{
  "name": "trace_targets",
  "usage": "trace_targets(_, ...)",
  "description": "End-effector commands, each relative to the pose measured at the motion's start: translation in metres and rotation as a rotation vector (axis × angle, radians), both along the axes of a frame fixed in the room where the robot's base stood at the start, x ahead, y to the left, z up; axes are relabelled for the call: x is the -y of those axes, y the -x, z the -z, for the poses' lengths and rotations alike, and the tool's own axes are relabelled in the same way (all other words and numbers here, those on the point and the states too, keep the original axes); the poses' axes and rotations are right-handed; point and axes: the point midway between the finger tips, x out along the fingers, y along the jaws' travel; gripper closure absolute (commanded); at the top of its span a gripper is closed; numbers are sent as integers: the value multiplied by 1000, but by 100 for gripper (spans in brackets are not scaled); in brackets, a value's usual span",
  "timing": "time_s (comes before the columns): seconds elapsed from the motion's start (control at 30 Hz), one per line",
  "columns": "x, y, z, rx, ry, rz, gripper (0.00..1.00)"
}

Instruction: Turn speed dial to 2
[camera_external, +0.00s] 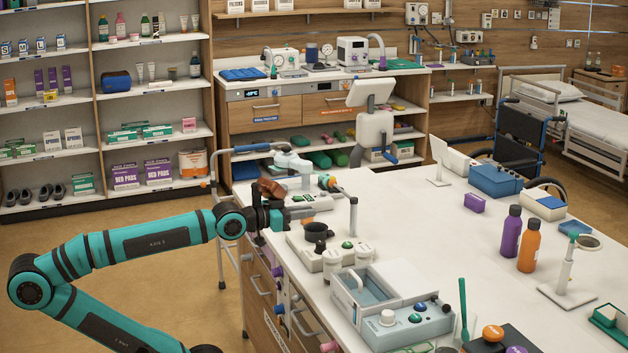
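I cannot tell for certain which control is the speed dial; no scale or number is readable. My gripper (298,215) is over the counter's left edge, beyond the black cup and near small white and green equipment. It is small and dark here, and its fingers are partly lost against that equipment.
Purple and orange bottles (528,247) stand right of centre. A thin post (353,217) rises behind the white device. A green upright stick (463,309) and a stand with a white cylinder (565,272) are at the front right. The counter's middle (420,230) is mostly clear.

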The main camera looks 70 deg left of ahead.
Motion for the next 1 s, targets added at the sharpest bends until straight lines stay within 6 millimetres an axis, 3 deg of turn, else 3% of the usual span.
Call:
trace_targets(0.03, -1, -2, 0, -10, 10, -3, 76)
trace_targets(0.17, -7, -16, 0, -90, 88, -29, 51)
trace_targets(0.2, -10, -23, 1, -131, 129, -44, 48)
trace_targets(0.6, -55, -80, 8, -592, 661, -376, 48)
trace_targets(1.0, -105, -105, 7, -925, 1137, -950, 48)
